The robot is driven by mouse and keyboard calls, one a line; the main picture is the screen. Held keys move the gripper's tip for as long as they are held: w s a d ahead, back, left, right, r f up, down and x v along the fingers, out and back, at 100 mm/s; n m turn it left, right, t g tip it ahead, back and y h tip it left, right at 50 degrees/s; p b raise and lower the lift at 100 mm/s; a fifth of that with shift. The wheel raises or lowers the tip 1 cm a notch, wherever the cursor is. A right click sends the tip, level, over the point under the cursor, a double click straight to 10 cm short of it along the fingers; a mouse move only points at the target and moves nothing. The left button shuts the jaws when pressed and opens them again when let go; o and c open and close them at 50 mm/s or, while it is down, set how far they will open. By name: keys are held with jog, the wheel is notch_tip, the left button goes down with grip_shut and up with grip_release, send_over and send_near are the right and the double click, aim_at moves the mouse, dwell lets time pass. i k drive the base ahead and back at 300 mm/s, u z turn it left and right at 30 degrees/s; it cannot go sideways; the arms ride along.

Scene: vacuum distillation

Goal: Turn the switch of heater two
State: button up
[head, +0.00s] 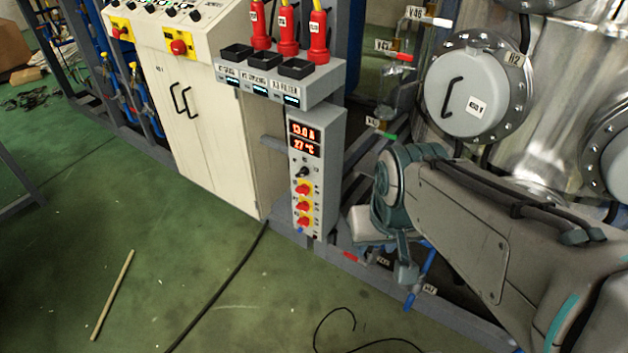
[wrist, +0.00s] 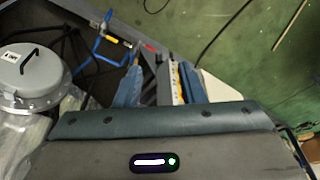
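The grey heater control panel (head: 305,170) stands upright at the end of the white cabinet. Its displays read 13.0 A and 27 °C. Below a black knob (head: 303,172), three red switches on yellow plates run in a column; the middle switch (head: 303,206) is among them, but its small labels are too small to read. My gripper (head: 386,250) is right of the panel's lower part, apart from it and partly hidden by my arm. In the wrist view my gripper's blue fingers (wrist: 160,78) are spread, with the panel's narrow face visible between them. Nothing is held.
A steel vessel with a round flange (head: 473,95) marked H2 stands at the right. Blue valve handles (head: 420,278) sit low beside my arm. The grey frame rail (head: 450,318) runs along the floor. A wooden stick (head: 112,295) and black cables lie on the open green floor.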

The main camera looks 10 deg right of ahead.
aim_at(304, 206)
jog(key=z, duration=0.1)
jog(key=i, duration=1)
